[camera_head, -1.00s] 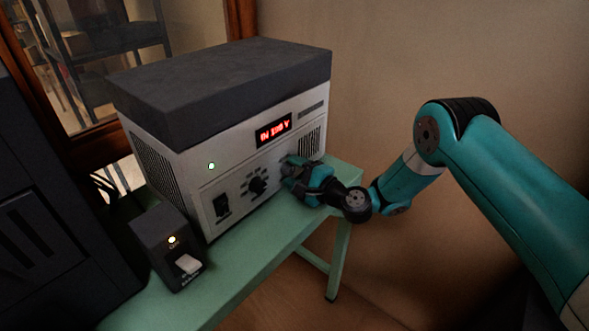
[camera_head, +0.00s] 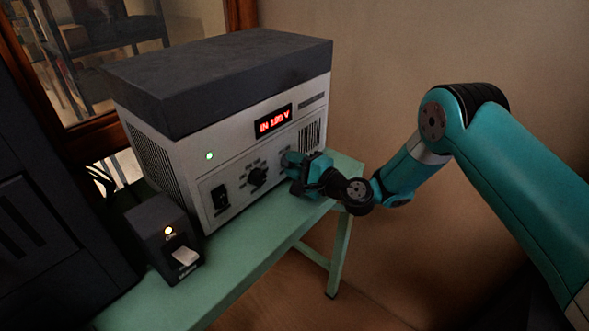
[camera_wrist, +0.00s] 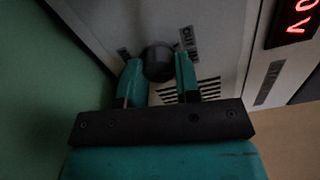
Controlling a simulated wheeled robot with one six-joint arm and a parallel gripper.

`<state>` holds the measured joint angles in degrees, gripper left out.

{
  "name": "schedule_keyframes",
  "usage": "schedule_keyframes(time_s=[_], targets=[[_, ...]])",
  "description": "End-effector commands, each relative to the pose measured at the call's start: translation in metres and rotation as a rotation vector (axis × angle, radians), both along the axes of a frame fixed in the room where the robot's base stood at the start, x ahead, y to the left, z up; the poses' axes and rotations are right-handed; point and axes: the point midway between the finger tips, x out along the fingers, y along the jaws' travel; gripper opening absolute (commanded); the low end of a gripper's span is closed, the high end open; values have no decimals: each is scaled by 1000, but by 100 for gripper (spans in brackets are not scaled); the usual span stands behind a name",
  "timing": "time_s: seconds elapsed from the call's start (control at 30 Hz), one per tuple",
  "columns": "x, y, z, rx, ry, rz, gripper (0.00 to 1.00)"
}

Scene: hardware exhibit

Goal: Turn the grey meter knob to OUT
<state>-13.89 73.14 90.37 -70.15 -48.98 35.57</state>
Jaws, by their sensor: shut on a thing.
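The grey meter knob (camera_wrist: 158,58) sits on the light front panel of the cabinet, between the two teal fingertips of my gripper (camera_wrist: 158,66) in the wrist view. The fingers are shut on the knob, one on each side. A dark label with partly legible print stands beside the right fingertip. In the head view my gripper (camera_head: 289,161) is at the right part of the panel and hides the knob. The red display (camera_head: 273,121) appears to begin with IN, followed by a voltage.
A black selector knob (camera_head: 257,177) and a black rocker switch (camera_head: 220,196) are left of my gripper. A small dark box (camera_head: 160,229) with a pale lever stands at the front left of the green table (camera_head: 237,274). A wall is on the right.

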Motion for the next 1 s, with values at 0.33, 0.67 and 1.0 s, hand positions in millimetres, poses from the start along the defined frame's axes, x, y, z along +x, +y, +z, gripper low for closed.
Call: schedule_keyframes(time_s=[0.33, 0.67, 1.0], targets=[[0, 0, -4, -171, -221, 1, 7], [-1, 0, -3, -290, -370, 1, 7], [-1, 0, 0, -332, -422, 1, 7]])
